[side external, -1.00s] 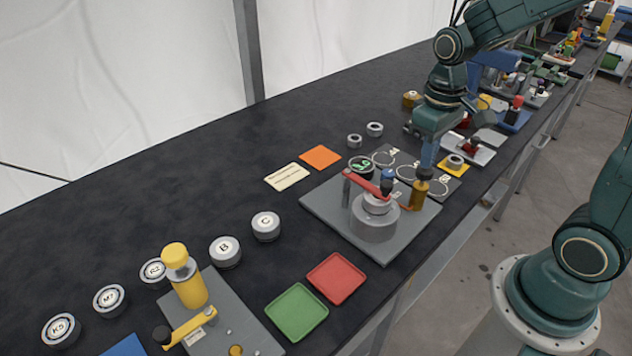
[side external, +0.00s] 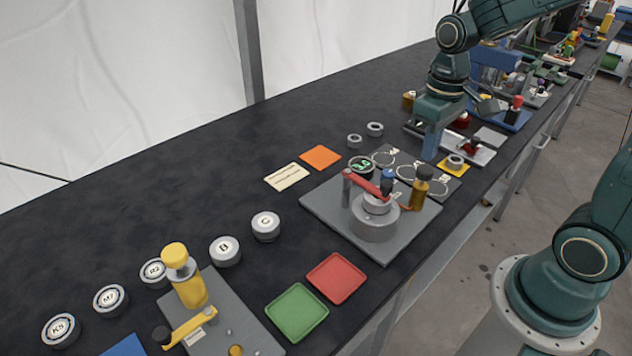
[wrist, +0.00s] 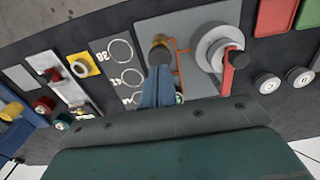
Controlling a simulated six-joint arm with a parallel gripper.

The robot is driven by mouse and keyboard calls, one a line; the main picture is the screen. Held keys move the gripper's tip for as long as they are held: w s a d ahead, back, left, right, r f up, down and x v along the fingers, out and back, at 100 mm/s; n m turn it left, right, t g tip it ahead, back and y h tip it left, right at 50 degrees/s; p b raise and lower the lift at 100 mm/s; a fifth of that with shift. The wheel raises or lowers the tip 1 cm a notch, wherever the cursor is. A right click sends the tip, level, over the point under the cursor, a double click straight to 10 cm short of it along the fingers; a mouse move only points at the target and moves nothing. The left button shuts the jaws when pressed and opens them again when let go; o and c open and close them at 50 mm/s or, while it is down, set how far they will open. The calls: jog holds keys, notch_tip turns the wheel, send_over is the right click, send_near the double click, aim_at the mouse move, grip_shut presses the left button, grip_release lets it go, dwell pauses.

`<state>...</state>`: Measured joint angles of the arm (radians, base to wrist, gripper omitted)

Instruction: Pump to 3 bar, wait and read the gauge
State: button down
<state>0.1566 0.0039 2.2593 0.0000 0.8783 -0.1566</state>
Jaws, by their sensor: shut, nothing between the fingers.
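A grey plate (side external: 322,210) carries a grey stepped cylinder (side external: 373,225), a red lever (side external: 361,182) and a brass post with a dark knob (side external: 422,186). The same post shows in the wrist view (wrist: 160,50). A small round dark display with green digits (side external: 361,164) sits at the plate's back edge; its digits are too small to read surely. My gripper (side external: 430,148) is shut and empty, just behind the brass post and apart from it. In the wrist view, the blue fingers (wrist: 158,88) lie close together, just below the post in the picture.
Ringed grey cards (side external: 395,160) and a yellow square with a ring (side external: 453,164) lie beyond the plate. Red (side external: 337,277) and green (side external: 297,311) trays sit in front. An orange square (side external: 320,157) and a cream card (side external: 287,176) lie left. The dark table's back is clear.

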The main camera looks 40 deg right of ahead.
jog(key=shift+r, duration=2.65)
jog(key=s+a+r+t, duration=0.2)
jog(key=s, duration=0.3)
jog(key=s+a+r+t, duration=0.2)
jog(key=s+t, duration=0.1)
jog(key=s, duration=0.2)
jog(key=shift+s+a+t, duration=0.25)
jog(key=shift+s+t, duration=0.05)
jog(key=shift+s, duration=0.05)
jog(key=shift+r, duration=0.1)
dwell(3.9)
